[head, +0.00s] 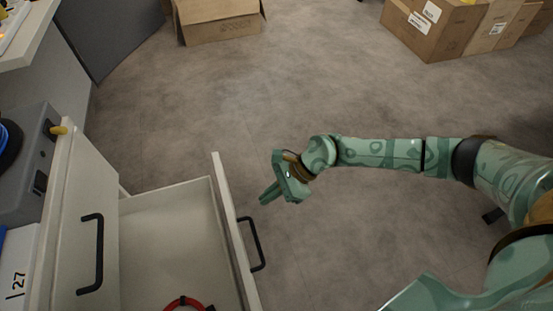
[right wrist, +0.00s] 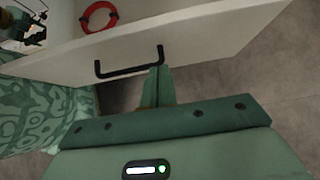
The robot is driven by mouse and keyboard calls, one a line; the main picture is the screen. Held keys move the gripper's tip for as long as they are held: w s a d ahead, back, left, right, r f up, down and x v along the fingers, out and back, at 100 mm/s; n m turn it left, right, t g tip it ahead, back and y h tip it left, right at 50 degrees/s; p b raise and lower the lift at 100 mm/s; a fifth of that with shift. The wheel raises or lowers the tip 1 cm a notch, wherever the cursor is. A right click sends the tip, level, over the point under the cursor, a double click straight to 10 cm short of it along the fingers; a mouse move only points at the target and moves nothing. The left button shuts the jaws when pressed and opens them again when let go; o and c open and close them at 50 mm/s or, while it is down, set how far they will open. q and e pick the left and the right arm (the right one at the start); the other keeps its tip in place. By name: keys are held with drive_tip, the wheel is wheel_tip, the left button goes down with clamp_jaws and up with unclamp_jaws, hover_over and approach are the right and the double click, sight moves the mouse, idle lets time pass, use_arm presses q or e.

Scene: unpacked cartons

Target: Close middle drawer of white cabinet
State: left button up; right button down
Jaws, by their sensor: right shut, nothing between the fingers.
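The white cabinet (head: 72,215) stands at the left in the head view. Its middle drawer (head: 236,235) is pulled well out, with a black bar handle (head: 256,244) on its front. The drawer front (right wrist: 207,45) and its handle (right wrist: 128,66) also show in the right wrist view. My right gripper (head: 267,194) is shut and empty, just outside the drawer front near the handle. In the right wrist view its fingers (right wrist: 157,85) are together beside one end of the handle; whether they touch it I cannot tell.
A red ring (head: 184,303) lies inside the open drawer. A closed upper drawer with a black handle (head: 91,254) is at the left. Grey equipment (head: 30,160) sits on the cabinet. Cardboard boxes (head: 217,20) (head: 432,28) stand at the back. The floor between is clear.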

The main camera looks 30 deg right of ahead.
sight(246, 218)
use_arm(q)
drive_tip(key=shift+w+a+r, duration=0.2)
drive_tip(key=shift+w+r, duration=0.1)
drive_tip(key=shift+w, duration=0.15)
use_arm(e)
drive_tip(key=shift+w+a+f, duration=0.2)
drive_tip(key=shift+a+f, duration=0.15)
drive_tip(key=shift+a, duration=0.7)
drive_tip(key=shift+w+a+f, duration=0.15)
drive_tip(key=shift+a+f, duration=0.25)
drive_tip(key=shift+a, duration=0.7)
drive_tip(key=shift+w+a+f, duration=0.2)
drive_tip(key=shift+a+f, duration=0.15)
drive_tip(key=shift+a, duration=0.7)
drive_tip(key=shift+a, duration=0.1)
